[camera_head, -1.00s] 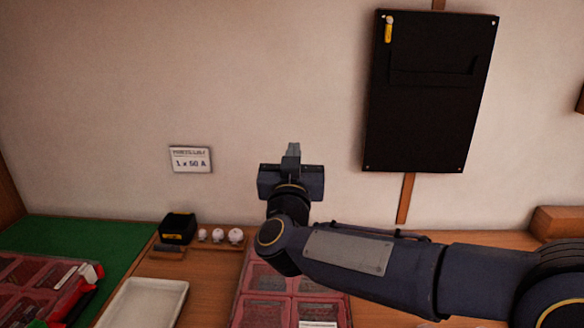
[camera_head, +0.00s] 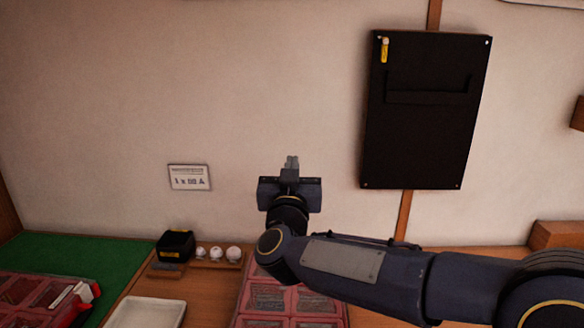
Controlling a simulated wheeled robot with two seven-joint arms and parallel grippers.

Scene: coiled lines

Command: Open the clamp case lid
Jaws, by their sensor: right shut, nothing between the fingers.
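A red-framed compartment case (camera_head: 290,300) stands on the wooden bench at the bottom middle, its near part cut off by the frame. A second red case (camera_head: 38,296), with a red and white latch at its right side, lies on the green mat at the left. I cannot tell which is the clamp case; both show compartments, and whether a clear lid covers them is unclear. My right gripper (camera_head: 291,163) is shut and empty, pointing up in front of the wall, above the middle case in the picture. My arm hides part of that case. My left gripper is not in view.
A white tray (camera_head: 147,313) stands left of the middle case. Behind it are a small black and yellow box (camera_head: 176,246) and a wooden holder with white balls (camera_head: 216,254).

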